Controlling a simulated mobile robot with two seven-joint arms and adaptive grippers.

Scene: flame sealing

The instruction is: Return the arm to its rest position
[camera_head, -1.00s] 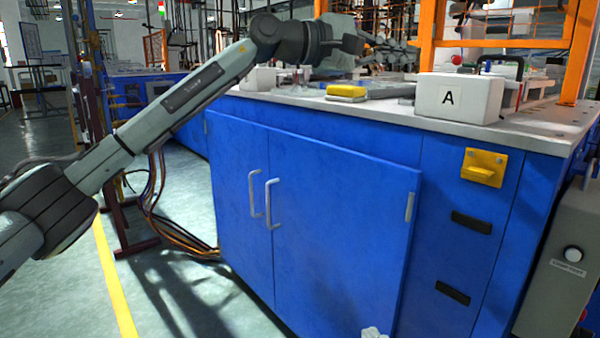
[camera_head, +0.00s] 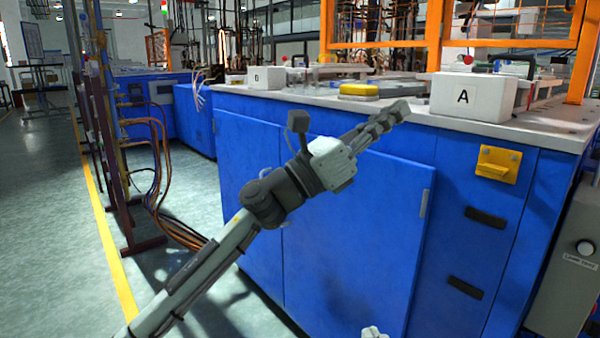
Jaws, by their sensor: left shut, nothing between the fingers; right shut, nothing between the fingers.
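My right gripper (camera_head: 374,332) shows only as a small pale piece at the bottom edge. Most of it and its arm are out of the picture.
The worktop (camera_head: 400,106) carries a white block marked A (camera_head: 464,96), a yellow sponge-like piece (camera_head: 359,89) and a second white lettered block (camera_head: 266,78). Orange posts rise behind. Cables (camera_head: 180,232) and dark stands are at left. Floor (camera_head: 60,220) is clear at far left.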

